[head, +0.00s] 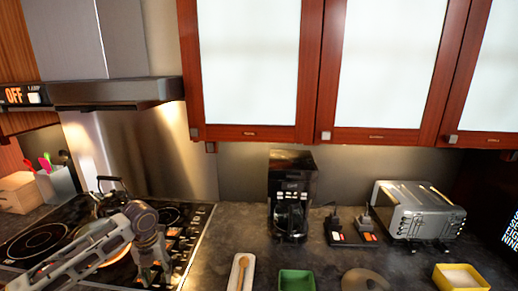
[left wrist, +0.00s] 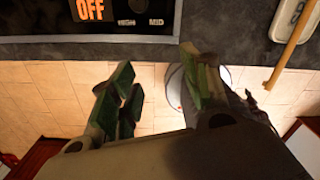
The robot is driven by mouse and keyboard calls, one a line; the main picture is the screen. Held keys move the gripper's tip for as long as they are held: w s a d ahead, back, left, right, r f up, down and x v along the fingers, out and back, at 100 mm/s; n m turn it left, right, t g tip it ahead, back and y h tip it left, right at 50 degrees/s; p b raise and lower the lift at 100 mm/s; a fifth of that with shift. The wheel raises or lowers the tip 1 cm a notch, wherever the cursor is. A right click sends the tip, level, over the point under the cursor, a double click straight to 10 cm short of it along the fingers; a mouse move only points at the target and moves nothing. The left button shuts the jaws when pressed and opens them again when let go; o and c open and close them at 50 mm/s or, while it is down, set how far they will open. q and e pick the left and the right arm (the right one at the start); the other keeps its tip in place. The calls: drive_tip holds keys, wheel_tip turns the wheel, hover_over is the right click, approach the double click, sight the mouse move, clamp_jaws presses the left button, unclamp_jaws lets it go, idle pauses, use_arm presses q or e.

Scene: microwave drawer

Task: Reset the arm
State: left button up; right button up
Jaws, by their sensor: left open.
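My left arm comes in from the lower left in the head view, in front of the stove (head: 38,241), with its wrist bent downward. Its fingertips are not clear there. In the left wrist view my left gripper (left wrist: 160,88) is open. Its two green-and-dark fingers are spread, with nothing between them, above the tiled floor (left wrist: 60,90) just off the counter's front edge. My right gripper is in neither view.
A kettle (head: 108,202) stands on the stove. The counter holds a coffee maker (head: 291,190), a toaster (head: 415,212), a green dish (head: 297,281), a yellow dish (head: 461,278) and a white tray with a wooden spoon (head: 240,272). Cabinets (head: 312,70) and a range hood (head: 115,92) hang above.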

use_arm(q)
drive_tip(key=s+d+f+n+t+h, duration=0.1)
drive_tip(key=s+d+f+n, duration=0.4)
drive_tip(key=s+d+n, duration=0.25)
drive_tip(key=s+d+f+n+t+h, duration=0.1)
drive_tip(key=s+d+f+n+t, duration=0.1)
drive_tip(key=s+d+f+n, duration=0.5)
drive_tip(key=s+a+r+n+y, duration=0.2)
drive_tip(key=s+a+n, duration=0.45)
drive_tip(key=n, duration=1.05)
drive_tip(key=s+d+f+g+b, duration=0.1)
drive_tip(key=s+f, duration=0.1)
drive_tip(key=f, duration=1.6)
drive_tip(key=s+f+b, duration=0.1)
drive_tip(key=s+f, duration=0.2)
drive_tip(key=f, duration=1.4)
drive_tip(key=s+a+f+b, duration=0.1)
drive_tip(key=s+f, duration=0.9)
drive_tip(key=s+a+f+g+b, duration=0.1)
drive_tip(key=s+a+f, duration=0.1)
drive_tip(key=s+f, duration=0.9)
drive_tip(key=shift+s+a+f+m, duration=0.2)
drive_tip(key=shift+a+m, duration=0.1)
drive_tip(key=shift+m, duration=0.05)
